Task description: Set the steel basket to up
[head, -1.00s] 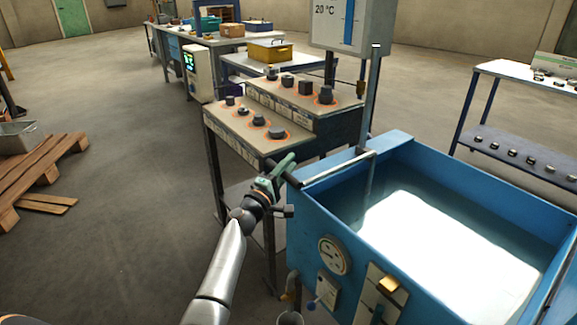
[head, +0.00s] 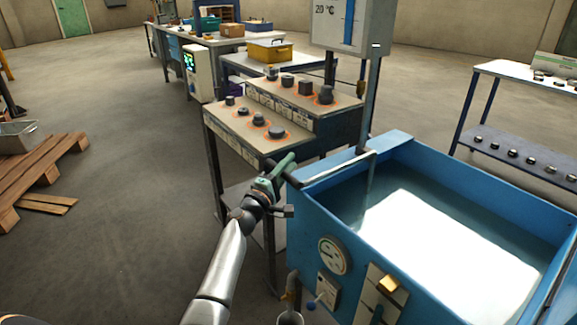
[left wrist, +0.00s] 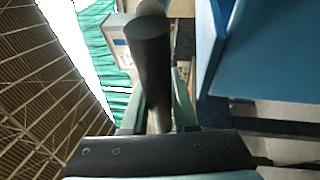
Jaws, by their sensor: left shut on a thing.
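My left gripper (head: 277,176) is at the near left corner of the blue tank (head: 335,215), shut on a dark bar handle. In the left wrist view the thick dark handle (left wrist: 152,65) runs between the two green fingers. In the head view a thin metal rod (head: 345,164) leads from beside the gripper across the tank's left rim and bends down inside. I cannot make out the steel basket in the tank; bright glare covers much of the liquid (head: 450,245). My right gripper is not in view.
A stepped stand (head: 240,138) with several dark knob-like pieces is just behind the gripper. A temperature panel (head: 352,25) rises above the tank. A dial (head: 333,255) sits on the tank front. A wooden pallet (head: 40,172) lies left; the floor between is clear.

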